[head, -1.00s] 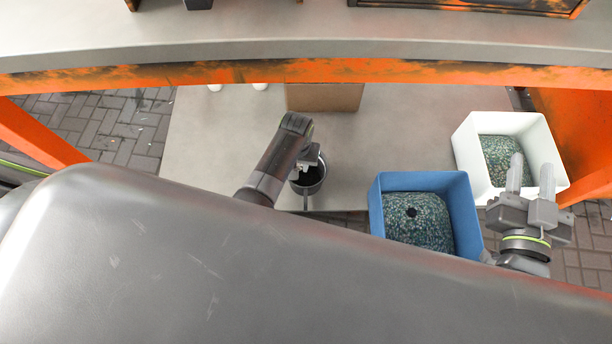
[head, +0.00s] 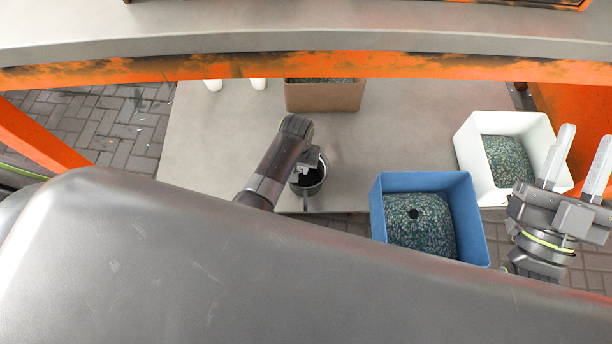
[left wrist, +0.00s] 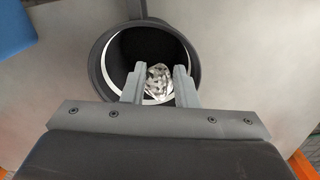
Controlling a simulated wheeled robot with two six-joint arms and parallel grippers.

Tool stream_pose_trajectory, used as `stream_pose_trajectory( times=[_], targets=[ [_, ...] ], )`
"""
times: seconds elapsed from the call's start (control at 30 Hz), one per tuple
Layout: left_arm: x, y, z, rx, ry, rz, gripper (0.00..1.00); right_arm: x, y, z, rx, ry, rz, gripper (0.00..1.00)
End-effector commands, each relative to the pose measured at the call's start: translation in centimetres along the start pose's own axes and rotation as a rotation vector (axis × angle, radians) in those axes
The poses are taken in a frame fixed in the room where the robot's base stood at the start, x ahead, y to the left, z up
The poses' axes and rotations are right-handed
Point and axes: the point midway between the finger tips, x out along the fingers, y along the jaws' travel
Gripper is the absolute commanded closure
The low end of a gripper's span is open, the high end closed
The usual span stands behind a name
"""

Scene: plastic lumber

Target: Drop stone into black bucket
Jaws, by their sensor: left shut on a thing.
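The black bucket (head: 316,180) stands near the front edge of the grey table in the head view. It also shows in the left wrist view (left wrist: 97,70), where I look down into its round mouth. My left gripper (head: 303,174) is over the bucket. In the left wrist view its fingers (left wrist: 158,80) reach over the bucket's opening, shut on a pale speckled stone (left wrist: 158,78). The stone appears inside the rim outline; its exact height above the bottom cannot be told. My right gripper (head: 578,155) is at the far right, fingers apart and empty.
A blue bin (head: 380,210) and a white bin (head: 466,150) stand to the right, both with greenish speckled contents. A brown box (head: 325,97) stands at the back. An orange beam (head: 300,65) crosses above. The table left of the bucket is clear.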

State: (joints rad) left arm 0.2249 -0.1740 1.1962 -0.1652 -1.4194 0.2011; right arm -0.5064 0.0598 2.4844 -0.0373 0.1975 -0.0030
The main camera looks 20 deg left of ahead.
Motion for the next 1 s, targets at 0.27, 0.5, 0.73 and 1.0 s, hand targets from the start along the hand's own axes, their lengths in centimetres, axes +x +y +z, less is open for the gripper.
stream_pose_trajectory(
  times=[0.27,0.5,0.73,1.0],
  targets=[
    [0.0,0.0,0.0,0.000,0.000,0.000,0.57,0.0,0.0,0.0,0.000,-0.001,0.000,0.64],
    [0.0,0.0,0.0,0.000,0.000,0.000,0.48,0.0,0.0,0.0,0.000,-0.002,0.000,0.64],
    [-0.2,0.0,0.0,0.000,0.000,0.000,0.48,0.0,0.1,0.6,0.005,-0.038,0.002,0.64],
    [-1.5,0.0,0.0,0.000,0.001,0.000,0.48,-0.9,0.2,4.3,0.040,-0.258,0.007,0.64]
  ],
)
